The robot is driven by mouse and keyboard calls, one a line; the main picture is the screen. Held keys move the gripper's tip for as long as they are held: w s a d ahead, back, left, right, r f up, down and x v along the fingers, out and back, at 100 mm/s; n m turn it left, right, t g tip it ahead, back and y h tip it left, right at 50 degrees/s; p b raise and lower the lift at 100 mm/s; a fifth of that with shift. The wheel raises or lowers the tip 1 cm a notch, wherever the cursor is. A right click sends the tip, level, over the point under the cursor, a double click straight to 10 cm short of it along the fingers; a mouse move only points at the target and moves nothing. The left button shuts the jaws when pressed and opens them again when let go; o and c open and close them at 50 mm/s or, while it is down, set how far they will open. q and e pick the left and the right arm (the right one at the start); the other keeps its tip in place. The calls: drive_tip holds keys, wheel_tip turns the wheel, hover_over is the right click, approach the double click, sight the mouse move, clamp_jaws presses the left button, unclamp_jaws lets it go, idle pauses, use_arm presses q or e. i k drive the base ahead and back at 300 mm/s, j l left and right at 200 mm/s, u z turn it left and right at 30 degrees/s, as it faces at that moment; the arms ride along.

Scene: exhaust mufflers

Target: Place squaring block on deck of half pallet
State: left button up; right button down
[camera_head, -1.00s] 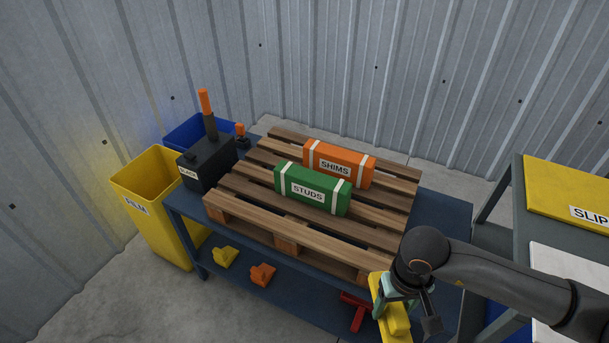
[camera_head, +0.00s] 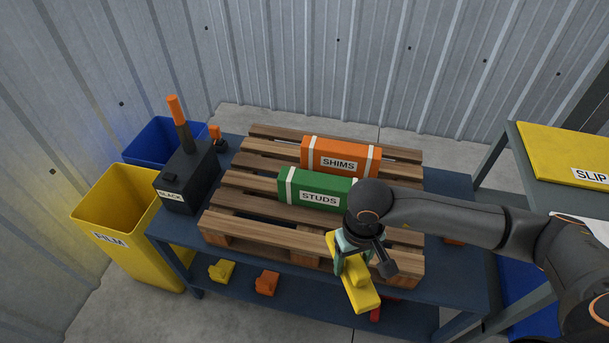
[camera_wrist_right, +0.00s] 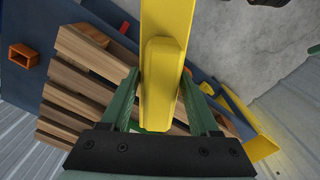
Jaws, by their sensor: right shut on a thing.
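The squaring block is a yellow piece (camera_head: 359,290) with a raised rib, held in my right gripper (camera_head: 350,254) over the pallet's front edge. In the right wrist view the yellow block (camera_wrist_right: 164,70) sits between the green fingers of the right gripper (camera_wrist_right: 160,100). The half pallet (camera_head: 265,233) is slatted wood on a blue table. A green STUDS box (camera_head: 318,191) and an orange SHIMS box (camera_head: 340,157) stand on its deck. My right arm covers the deck's right part. My left gripper is not in view.
A black SLACK tool (camera_head: 186,178) stands left of the pallet. A yellow FILM bin (camera_head: 120,220) and a blue bin (camera_head: 160,138) are farther left. Small yellow (camera_head: 221,271) and orange (camera_head: 267,283) pieces lie on the lower shelf. The deck's front left slats are clear.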

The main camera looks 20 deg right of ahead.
sight(240, 169)
drive_tip(key=i+j, duration=1.05)
drive_tip(key=j, duration=0.3)
